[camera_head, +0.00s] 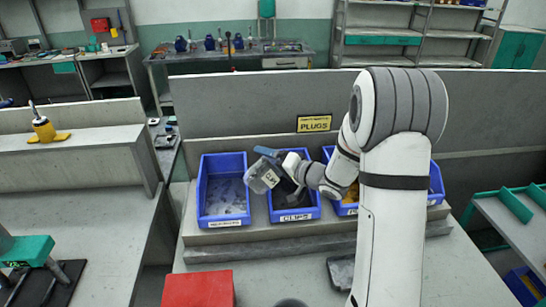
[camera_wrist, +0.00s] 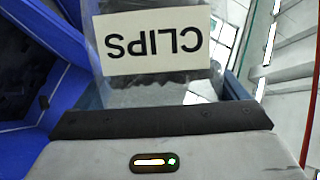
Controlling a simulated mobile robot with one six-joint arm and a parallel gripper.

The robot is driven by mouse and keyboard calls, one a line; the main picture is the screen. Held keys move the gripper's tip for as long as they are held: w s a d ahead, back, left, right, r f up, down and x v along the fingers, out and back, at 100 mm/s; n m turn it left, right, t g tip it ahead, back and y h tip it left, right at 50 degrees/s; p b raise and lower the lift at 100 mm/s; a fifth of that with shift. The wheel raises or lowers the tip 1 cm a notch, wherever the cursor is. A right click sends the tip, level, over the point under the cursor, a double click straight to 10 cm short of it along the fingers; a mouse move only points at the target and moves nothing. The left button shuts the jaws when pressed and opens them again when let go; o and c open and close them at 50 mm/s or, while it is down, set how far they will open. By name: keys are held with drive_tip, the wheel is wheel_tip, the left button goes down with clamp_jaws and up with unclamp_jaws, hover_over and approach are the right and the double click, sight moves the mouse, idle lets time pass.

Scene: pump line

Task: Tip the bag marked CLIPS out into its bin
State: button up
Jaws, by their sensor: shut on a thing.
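My gripper (camera_head: 277,160) is shut on a clear bag (camera_head: 263,176) with a white label. In the wrist view the bag's label (camera_wrist: 152,42) reads CLIPS upside down, and dark small pieces show in the bag just below it. The bag is held tilted above the row of blue bins, over the left side of the bin marked CLIPS (camera_head: 296,217), near the gap to its left neighbour. The inside of that bin looks dark; I cannot tell whether pieces lie in it. My gripper and wrist hide part of it.
A blue bin (camera_head: 224,223) with grey contents stands just left. More blue bins stand to the right, partly behind my arm, one with yellow contents. A PLUGS sign (camera_head: 314,124) is on the panel behind. A red box (camera_head: 198,289) stands at the front.

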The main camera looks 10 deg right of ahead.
drive_tip(key=m, duration=0.1)
drive_tip(key=m+y, duration=0.1)
drive_tip(key=d+f+m+p, duration=0.1)
drive_tip(key=shift+w+f+m, duration=0.1)
drive_tip(key=shift+w+m, duration=0.2)
drive_tip(key=shift+m, duration=0.1)
drive_tip(key=m+p, duration=0.2)
drive_tip(key=d+m+t+y+p, duration=0.1)
drive_tip(key=shift+w+d+r, duration=0.1)
drive_tip(key=shift+w+r, duration=0.2)
drive_tip(key=shift+r, duration=0.1)
drive_tip(key=m, duration=0.1)
drive_tip(key=d+m+t+p, duration=0.1)
drive_tip(key=m, duration=0.1)
drive_tip(key=w+m+p, duration=0.1)
drive_tip(key=shift+d+r+m, duration=0.1)
drive_tip(key=shift+d+m, duration=0.25)
drive_tip(key=shift+m, duration=0.05)
drive_tip(key=shift+t+y, duration=0.3)
drive_tip(key=shift+r+p, duration=0.1)
drive_tip(key=shift+p, duration=0.2)
